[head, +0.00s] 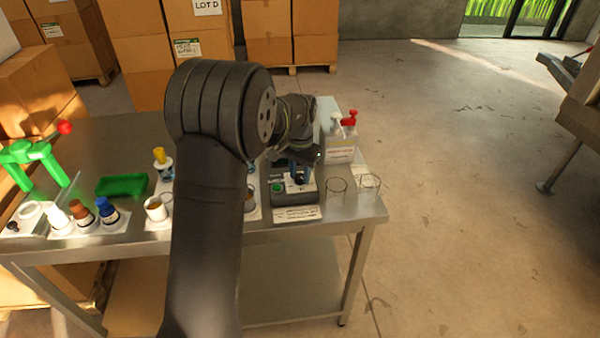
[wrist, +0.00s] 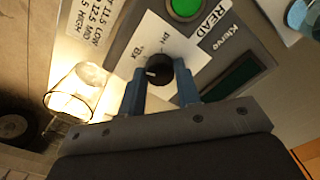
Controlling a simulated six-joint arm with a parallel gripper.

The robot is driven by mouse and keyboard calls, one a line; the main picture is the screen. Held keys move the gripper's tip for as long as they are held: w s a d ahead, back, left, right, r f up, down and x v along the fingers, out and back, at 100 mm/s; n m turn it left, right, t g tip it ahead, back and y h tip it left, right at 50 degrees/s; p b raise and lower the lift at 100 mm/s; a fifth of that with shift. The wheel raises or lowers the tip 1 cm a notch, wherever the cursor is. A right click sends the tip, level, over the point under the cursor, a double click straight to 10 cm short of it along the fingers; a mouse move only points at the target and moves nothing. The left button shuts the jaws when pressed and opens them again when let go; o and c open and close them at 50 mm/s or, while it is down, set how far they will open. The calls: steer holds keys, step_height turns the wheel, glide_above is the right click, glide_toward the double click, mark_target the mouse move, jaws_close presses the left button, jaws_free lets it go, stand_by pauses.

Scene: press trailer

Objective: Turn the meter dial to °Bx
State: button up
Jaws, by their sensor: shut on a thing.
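The meter (wrist: 120,45) is a grey box with a green button (wrist: 185,8), a dark display (wrist: 230,82) and a white label plate. Its black dial (wrist: 159,69) has a short white mark on its left part, near the "°Bx" label (wrist: 138,54); exact alignment is hard to tell. A second label sits to the right of "°Bx". My gripper (wrist: 160,75) has its blue fingers on either side of the dial, shut on it. In the head view the meter (head: 293,195) stands near the table's right end, with my gripper (head: 299,170) over it and the dial hidden.
Two clear glass cups (head: 337,186) stand just right of the meter; one glass (wrist: 75,92) shows close by in the wrist view. A bottle with a red top (head: 348,130) stands behind. Bottles, a green tray (head: 122,185) and a green press (head: 35,160) are at left.

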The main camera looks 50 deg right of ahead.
mark_target(300, 176)
steer(key=m, duration=0.3)
steer(key=shift+m, duration=0.3)
stand_by(0.3)
steer(key=o, duration=1)
step_height(300, 176, up, 18)
steer(key=shift+f, duration=0.2)
steer(key=shift+f, duration=0.15)
